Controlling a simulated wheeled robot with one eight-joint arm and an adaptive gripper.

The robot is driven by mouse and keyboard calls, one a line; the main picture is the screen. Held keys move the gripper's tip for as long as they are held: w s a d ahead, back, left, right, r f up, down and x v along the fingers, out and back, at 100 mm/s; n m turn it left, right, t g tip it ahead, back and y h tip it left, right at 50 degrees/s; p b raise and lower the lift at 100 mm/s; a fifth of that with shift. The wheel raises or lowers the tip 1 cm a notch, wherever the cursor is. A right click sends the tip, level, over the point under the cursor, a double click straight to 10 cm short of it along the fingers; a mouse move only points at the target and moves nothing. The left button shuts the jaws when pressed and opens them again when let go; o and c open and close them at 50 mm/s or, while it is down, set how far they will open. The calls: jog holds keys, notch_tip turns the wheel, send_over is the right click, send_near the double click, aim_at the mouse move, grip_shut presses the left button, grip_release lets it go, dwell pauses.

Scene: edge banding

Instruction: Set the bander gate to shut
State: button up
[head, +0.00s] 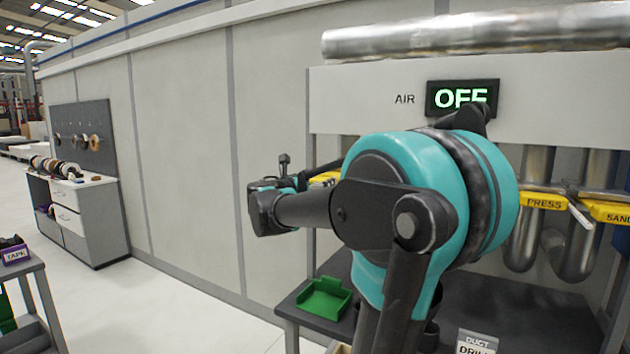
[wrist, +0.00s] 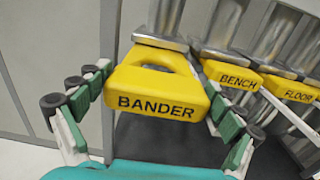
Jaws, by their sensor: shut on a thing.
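The bander gate is a yellow handle plate marked BANDER (wrist: 155,105) with an oval opening, in the middle of the wrist view. It joins a metal duct behind it. My gripper (wrist: 152,82) has its green-padded fingers on the left and right sides of this handle and is shut on it. In the head view only a small yellow piece of the gate (head: 324,179) shows behind my arm. There my gripper's fingertips are hidden by the arm. How far the gate is slid in is hard to tell.
Yellow BENCH (wrist: 232,76) and FLOOR (wrist: 290,89) gates sit close on the right. PRESS (head: 543,201) and SAND gates are further right. A sign (head: 462,98) reads AIR OFF. A green tray (head: 324,299) lies on the dark bench below.

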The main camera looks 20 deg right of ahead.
jog(key=shift+c, duration=1)
jog(key=x, duration=1.1)
jog(key=shift+w+d, duration=0.1)
jog(key=shift+w, duration=0.05)
jog(key=o, duration=1.4)
jog(key=shift+d, duration=0.1)
jog(key=shift+c, duration=0.2)
jog(key=v, duration=1.2)
